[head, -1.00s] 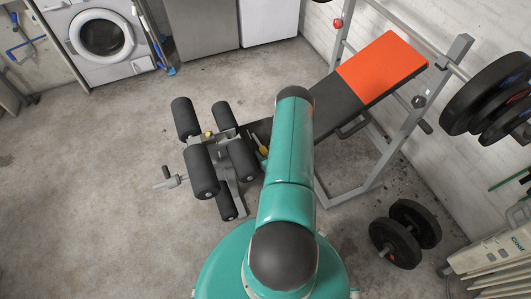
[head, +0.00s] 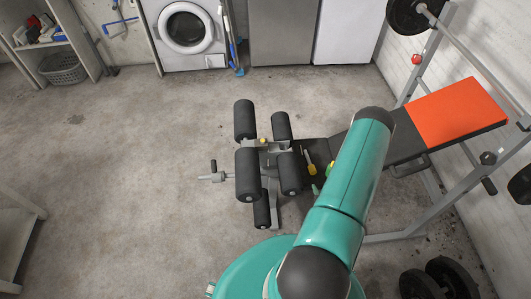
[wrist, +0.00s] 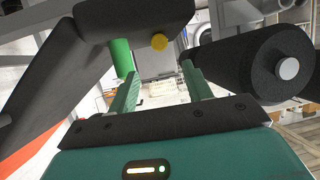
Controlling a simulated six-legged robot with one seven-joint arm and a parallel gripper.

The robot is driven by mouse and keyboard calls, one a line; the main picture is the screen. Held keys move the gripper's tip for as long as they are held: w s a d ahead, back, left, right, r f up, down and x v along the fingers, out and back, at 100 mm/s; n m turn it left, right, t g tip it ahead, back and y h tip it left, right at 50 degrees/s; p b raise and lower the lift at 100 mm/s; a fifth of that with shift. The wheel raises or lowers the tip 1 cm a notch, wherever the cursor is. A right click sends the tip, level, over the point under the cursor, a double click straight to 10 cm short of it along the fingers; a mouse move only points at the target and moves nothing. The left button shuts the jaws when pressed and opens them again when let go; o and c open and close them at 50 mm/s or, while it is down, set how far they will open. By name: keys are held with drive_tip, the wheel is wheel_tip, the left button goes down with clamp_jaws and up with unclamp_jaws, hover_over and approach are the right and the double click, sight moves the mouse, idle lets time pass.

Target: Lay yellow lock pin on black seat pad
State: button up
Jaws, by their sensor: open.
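The black seat pad (head: 322,150) of a weight bench runs behind my arm in the head view. A slim yellow-handled piece (head: 310,161) lies at its near left end, and a small yellow knob (head: 263,141) sits on the roller frame. I cannot tell which is the lock pin. A green piece (head: 330,168) shows beside my arm. In the wrist view, a round yellow end (wrist: 158,41) and a green cylinder (wrist: 122,58) show beyond my gripper (wrist: 158,80). My gripper is open, with nothing between its fingers; its fingertips are mostly hidden in the head view.
Black foam rollers (head: 248,175) on a grey frame stand left of my arm; one roller (wrist: 265,65) is close to my right finger in the wrist view. Floor (head: 120,170) at left is clear.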

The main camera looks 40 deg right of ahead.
drive_tip(key=w+d+r+n+g, duration=0.2)
drive_tip(key=w+d+r, duration=0.1)
drive_tip(key=w+r, duration=1.2)
drive_tip(key=w+a+r+g, duration=0.1)
drive_tip(key=w+a+r, duration=0.15)
drive_tip(key=r, duration=0.45)
drive_tip(key=w+a+r+n+y, duration=0.1)
drive_tip(key=w+a+r, duration=0.1)
drive_tip(key=a+r, duration=0.3)
drive_tip(key=w+a+r+g, duration=0.1)
drive_tip(key=w+a+r, duration=0.15)
drive_tip(key=r, duration=0.55)
drive_tip(key=s+a+r+g+y, duration=0.1)
drive_tip(key=s+a+r, duration=0.2)
drive_tip(key=a+r, duration=0.45)
drive_tip(key=s+a+r+y, duration=0.1)
drive_tip(key=s+a+r, duration=0.2)
drive_tip(key=a+r, duration=0.5)
drive_tip(key=s+a+r+n+y, duration=0.1)
drive_tip(key=s+a+r, duration=0.1)
drive_tip(key=s+a, duration=0.5)
drive_tip(key=s+a+r+n+g+y, duration=0.1)
drive_tip(key=s+a+r, duration=0.1)
drive_tip(key=s+a, duration=0.6)
drive_tip(key=shift+r+g+y, duration=0.3)
